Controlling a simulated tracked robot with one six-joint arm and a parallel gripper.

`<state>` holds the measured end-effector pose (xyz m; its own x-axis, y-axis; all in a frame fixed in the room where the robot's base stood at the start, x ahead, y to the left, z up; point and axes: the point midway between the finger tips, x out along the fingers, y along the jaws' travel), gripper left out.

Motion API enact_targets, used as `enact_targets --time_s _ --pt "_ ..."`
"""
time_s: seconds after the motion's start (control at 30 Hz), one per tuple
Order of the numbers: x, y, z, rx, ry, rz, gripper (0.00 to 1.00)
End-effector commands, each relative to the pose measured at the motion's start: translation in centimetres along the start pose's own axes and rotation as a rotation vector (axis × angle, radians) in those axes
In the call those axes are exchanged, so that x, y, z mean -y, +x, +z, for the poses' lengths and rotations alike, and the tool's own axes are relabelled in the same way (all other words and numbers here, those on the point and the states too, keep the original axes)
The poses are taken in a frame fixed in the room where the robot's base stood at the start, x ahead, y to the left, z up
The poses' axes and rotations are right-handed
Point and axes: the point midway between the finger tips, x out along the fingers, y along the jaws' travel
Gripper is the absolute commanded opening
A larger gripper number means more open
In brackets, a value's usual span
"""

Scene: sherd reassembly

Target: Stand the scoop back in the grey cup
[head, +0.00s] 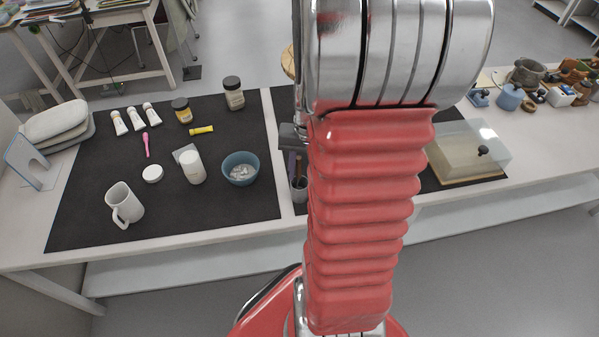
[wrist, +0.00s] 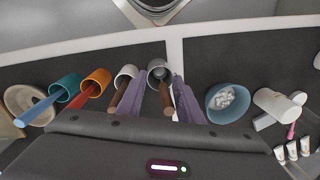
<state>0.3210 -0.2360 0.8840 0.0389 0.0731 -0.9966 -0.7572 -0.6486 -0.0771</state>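The dark grey cup (wrist: 158,70) stands near the top middle of the wrist view. In the head view the grey cup (head: 299,190) shows just left of my red arm. A brown-handled tool (wrist: 166,99) stands tilted in it, its lower end hidden in the cup. I cannot tell for certain whether this is the scoop. My gripper (wrist: 158,78) is open, its two purple fingers on either side of the brown handle, with a gap showing on the left. The handle is close to the right finger; I cannot tell whether they touch.
A paler cup (wrist: 126,73) with another brown handle stands beside it, then orange (wrist: 99,77) and teal (wrist: 66,84) cups. A blue bowl (head: 240,168) holds white pieces. A pink tool (head: 146,144), white jar (head: 191,167) and mug (head: 124,202) are on the black mat (head: 90,225).

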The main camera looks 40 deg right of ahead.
Motion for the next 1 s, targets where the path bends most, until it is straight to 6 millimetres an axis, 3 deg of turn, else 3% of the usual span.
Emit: enact_targets --time_s 0.33,0.8,1.0 --pt "0.1 -1.0 -0.1 -0.002 -0.002 0.000 0.33" --pt "0.5 -6.8 -0.2 -0.002 -0.008 0.000 0.33" --pt "0.6 -7.8 -0.1 0.001 -0.012 0.001 0.33"
